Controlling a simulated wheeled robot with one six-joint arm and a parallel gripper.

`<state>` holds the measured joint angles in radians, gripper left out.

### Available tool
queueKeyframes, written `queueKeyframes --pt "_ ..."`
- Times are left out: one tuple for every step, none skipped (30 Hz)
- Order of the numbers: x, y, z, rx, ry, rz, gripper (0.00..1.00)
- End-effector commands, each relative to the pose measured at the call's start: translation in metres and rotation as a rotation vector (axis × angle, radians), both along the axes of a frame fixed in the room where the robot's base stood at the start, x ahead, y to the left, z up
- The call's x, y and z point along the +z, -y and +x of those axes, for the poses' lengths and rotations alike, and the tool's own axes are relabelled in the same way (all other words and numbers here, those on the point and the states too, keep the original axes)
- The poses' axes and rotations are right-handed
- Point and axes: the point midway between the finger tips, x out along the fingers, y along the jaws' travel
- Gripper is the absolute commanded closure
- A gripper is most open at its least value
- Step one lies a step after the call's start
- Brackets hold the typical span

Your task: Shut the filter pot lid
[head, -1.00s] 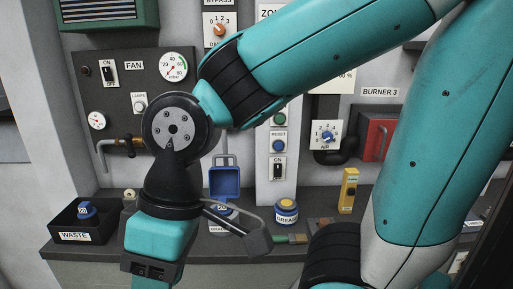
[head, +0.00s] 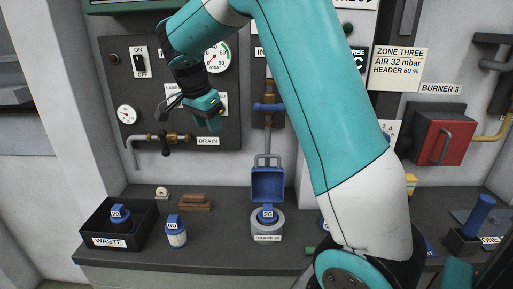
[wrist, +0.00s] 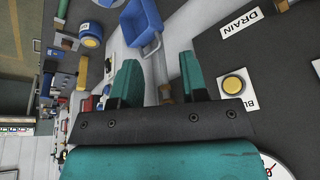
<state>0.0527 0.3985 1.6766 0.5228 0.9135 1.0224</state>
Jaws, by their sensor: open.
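The filter pot (head: 267,228) is a grey round pot on the bench, with a grade label on its front. Its blue lid (head: 267,185) stands open, upright behind the pot, with a wire loop above it. A blue-topped cartridge (head: 267,212) marked 20 sits in the pot. My gripper (head: 210,120) is up and left of the lid, in front of the dark panel, well apart from the pot. In the wrist view my gripper's teal fingers (wrist: 158,80) are spread with nothing held between them. The blue lid (wrist: 140,22) shows beyond them there.
A black waste tray (head: 88,235) holds another blue-topped cartridge marked 20. A white cartridge (head: 176,232) marked 60 and a brown block (head: 195,203) stand left of the pot. The drain pipe and valve (head: 165,137) stick out below my gripper. My arm hides bench items right of the pot.

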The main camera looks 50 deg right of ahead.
Motion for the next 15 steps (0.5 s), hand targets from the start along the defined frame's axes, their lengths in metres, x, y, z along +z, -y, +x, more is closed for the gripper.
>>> queueKeyframes --pt "-0.001 0.032 0.011 -0.218 0.026 -0.033 0.6" --pt "-0.001 0.047 0.015 -0.339 0.048 -0.053 0.6" --pt "-0.003 0.065 0.018 -0.482 0.073 -0.077 0.6" --pt "-0.005 0.076 0.019 -0.576 0.091 -0.092 0.6" --pt "-0.006 0.086 0.019 -0.657 0.108 -0.108 0.6" --pt "-0.007 0.096 0.019 -0.747 0.128 -0.123 0.6" --pt "-0.008 0.102 0.019 -0.802 0.139 -0.132 0.6" --pt "-0.009 0.107 0.018 -0.845 0.148 -0.14 0.6" --pt "-0.01 0.111 0.018 -0.887 0.158 -0.148 0.6" --pt "-0.012 0.114 0.017 -0.909 0.164 -0.152 0.6" --pt "-0.014 0.116 0.017 -0.923 0.166 -0.156 0.6" --pt "-0.017 0.119 0.016 -0.932 0.168 -0.158 0.6" --pt "-0.02 0.12 0.015 -0.934 0.169 -0.159 0.6" --pt "-0.024 0.122 0.015 -0.932 0.167 -0.159 0.6" --pt "-0.03 0.124 0.013 -0.931 0.166 -0.158 0.6"
